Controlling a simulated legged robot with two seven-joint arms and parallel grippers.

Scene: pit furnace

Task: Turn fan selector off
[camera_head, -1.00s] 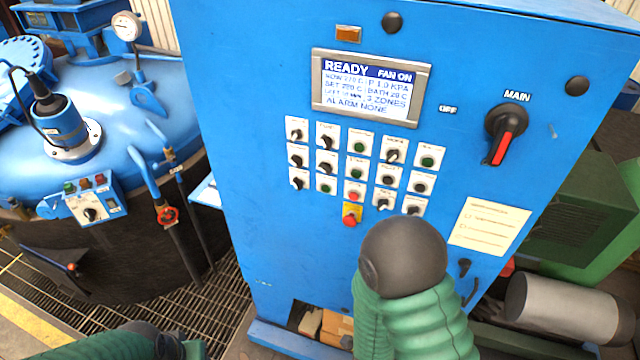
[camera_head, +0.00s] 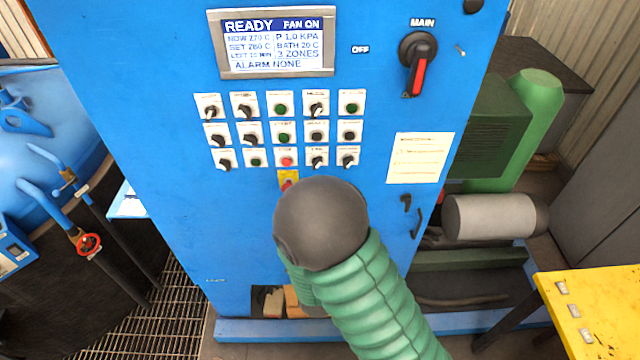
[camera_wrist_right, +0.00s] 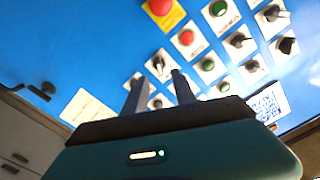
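The blue cabinet's control panel (camera_head: 180,130) carries rows of black selectors and push buttons. Their small labels are too blurred to read, so I cannot tell which is the fan selector. The display (camera_head: 275,42) reads "FAN ON". In the right wrist view, my right gripper (camera_wrist_right: 155,90) has its two fingers apart and empty, facing the panel. A black selector (camera_wrist_right: 159,64) shows just beyond the fingertips, beside a red button (camera_wrist_right: 186,38); contact cannot be told. In the head view my dark, round wrist and green sleeve hide the right gripper. My left gripper is out of view.
A yellow-backed emergency button (camera_head: 289,179) sits just above my right wrist. The main switch (camera_head: 417,62) is at upper right, with a paper notice (camera_head: 420,157) below. A yellow table (camera_head: 595,310) stands at lower right. Pipes with a red valve wheel (camera_head: 88,244) are at left.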

